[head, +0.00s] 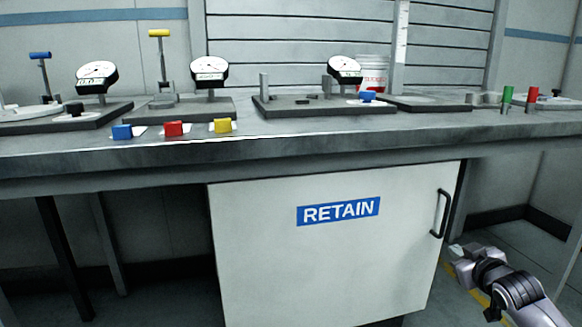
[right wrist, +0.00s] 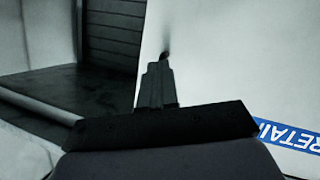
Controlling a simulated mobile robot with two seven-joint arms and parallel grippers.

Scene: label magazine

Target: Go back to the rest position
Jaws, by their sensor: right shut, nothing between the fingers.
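My right gripper (head: 458,252) is at the lower right in the head view, in front of the right edge of the white cabinet door and below its black handle. It is shut and empty. In the right wrist view its closed fingers (right wrist: 155,85) point up the picture, with the pale cabinet door (right wrist: 230,60) behind and to the right. My left gripper does not show in either view.
The grey bench (head: 300,148) carries several dial gauges on dark plates. Blue, red and yellow blocks (head: 174,129) lie near its front edge. The RETAIN cabinet (head: 330,265) stands below, with a black handle (head: 441,214). Floor shows at the right.

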